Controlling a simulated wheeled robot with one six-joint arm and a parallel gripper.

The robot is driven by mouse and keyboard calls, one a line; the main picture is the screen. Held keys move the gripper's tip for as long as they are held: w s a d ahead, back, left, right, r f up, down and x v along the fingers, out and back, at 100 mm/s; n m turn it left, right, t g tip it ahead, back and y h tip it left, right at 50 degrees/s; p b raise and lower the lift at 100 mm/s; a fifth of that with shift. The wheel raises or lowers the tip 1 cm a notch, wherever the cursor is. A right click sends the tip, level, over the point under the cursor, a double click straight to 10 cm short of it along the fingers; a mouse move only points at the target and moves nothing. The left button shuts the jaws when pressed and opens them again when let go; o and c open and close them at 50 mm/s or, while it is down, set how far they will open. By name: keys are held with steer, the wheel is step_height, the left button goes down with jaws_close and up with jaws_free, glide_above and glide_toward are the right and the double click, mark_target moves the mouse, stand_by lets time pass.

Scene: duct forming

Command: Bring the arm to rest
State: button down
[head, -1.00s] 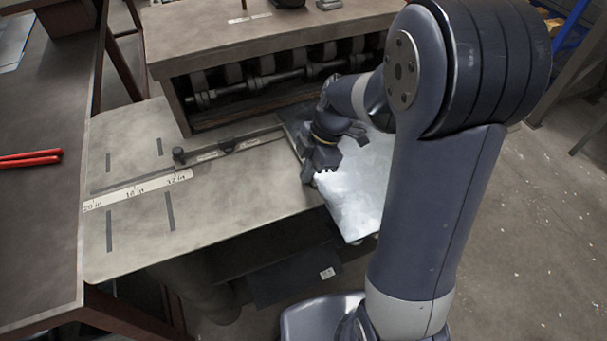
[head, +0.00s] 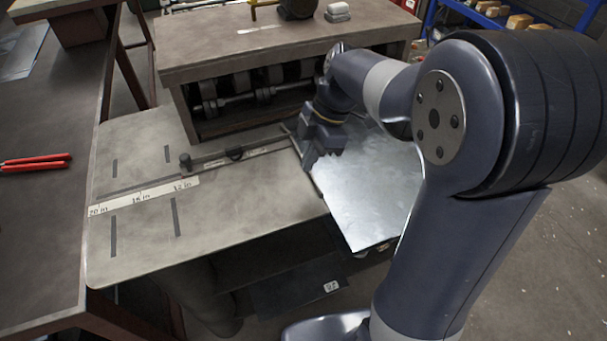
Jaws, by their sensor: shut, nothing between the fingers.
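My gripper (head: 311,160) is at the far end of my arm, near the right edge of the machine's flat table (head: 140,240). It is shut and empty. A shiny metal sheet (head: 372,195) lies at the right end of that table, just right of my gripper, and sticks out past the front edge. My gripper is over or beside the sheet's left edge; whether it touches is not clear. My arm hides the sheet's right side.
The forming machine (head: 285,47) with its row of rollers stands behind the sheet. A ruler fence (head: 235,156) crosses the table. A dark bench (head: 40,230) with red-handled tools (head: 38,162) stands at left. Blue shelving (head: 490,18) is at back right. Open floor lies right.

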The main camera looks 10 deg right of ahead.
mark_target(305, 193)
steer(key=shift+v, duration=0.85)
steer(key=shift+f, duration=0.1)
steer(key=x, duration=0.9)
steer(key=shift+s+a+f+p, duration=0.1)
steer(key=shift+f+p, duration=0.2)
steer(key=shift+f, duration=0.05)
steer(key=d, duration=0.2)
steer(key=w+d+p, duration=0.1)
steer(key=d, duration=0.1)
steer(key=shift+w+d, duration=0.15)
steer(key=shift+d, duration=0.05)
steer(key=shift+a+p, duration=0.35)
steer(key=shift+a, duration=0.4)
steer(key=shift+f, duration=0.1)
